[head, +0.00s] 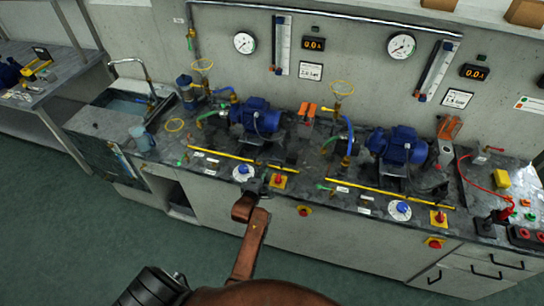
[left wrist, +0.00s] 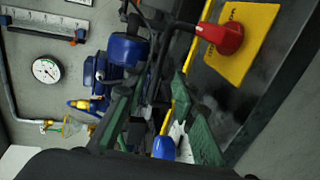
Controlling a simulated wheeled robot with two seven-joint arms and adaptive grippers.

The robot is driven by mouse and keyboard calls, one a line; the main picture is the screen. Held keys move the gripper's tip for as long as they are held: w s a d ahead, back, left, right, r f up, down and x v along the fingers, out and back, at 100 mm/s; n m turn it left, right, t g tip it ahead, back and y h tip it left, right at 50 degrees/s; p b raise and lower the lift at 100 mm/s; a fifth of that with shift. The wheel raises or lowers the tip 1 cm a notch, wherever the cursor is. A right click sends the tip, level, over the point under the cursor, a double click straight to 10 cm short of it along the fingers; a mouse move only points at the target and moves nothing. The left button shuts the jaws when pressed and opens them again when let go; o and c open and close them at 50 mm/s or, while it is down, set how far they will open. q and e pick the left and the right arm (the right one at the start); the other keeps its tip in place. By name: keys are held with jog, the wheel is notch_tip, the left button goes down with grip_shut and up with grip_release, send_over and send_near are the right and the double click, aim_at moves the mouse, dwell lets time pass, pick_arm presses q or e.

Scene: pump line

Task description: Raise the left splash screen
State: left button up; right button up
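The left splash screen shows as a long yellow-edged bar (head: 235,159) lying low along the front of the bench before the left blue pump (head: 256,117). Whether a clear panel is attached cannot be told. My left gripper (head: 262,184) is at the bench's front edge, near the right part of this bar. In the left wrist view its green-padded fingers (left wrist: 160,120) are apart with nothing held between them. The yellow bar (left wrist: 181,80) shows beyond the fingers. My right gripper is not in view.
A blue dial (head: 243,172) and a red knob on a yellow plate (head: 278,180) sit close to the left gripper. The red knob (left wrist: 222,38) is near the fingers in the left wrist view. A second yellow bar (head: 388,193) lies before the right pump (head: 398,146).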

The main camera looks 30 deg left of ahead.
pick_arm(q)
jog(key=b+x, duration=0.1)
jog(key=x, duration=0.4)
jog(key=shift+a+f, duration=0.1)
jog(key=shift+a, duration=0.1)
jog(key=shift+w+a+f, duration=0.1)
jog(key=shift+w, duration=0.6)
grip_shut()
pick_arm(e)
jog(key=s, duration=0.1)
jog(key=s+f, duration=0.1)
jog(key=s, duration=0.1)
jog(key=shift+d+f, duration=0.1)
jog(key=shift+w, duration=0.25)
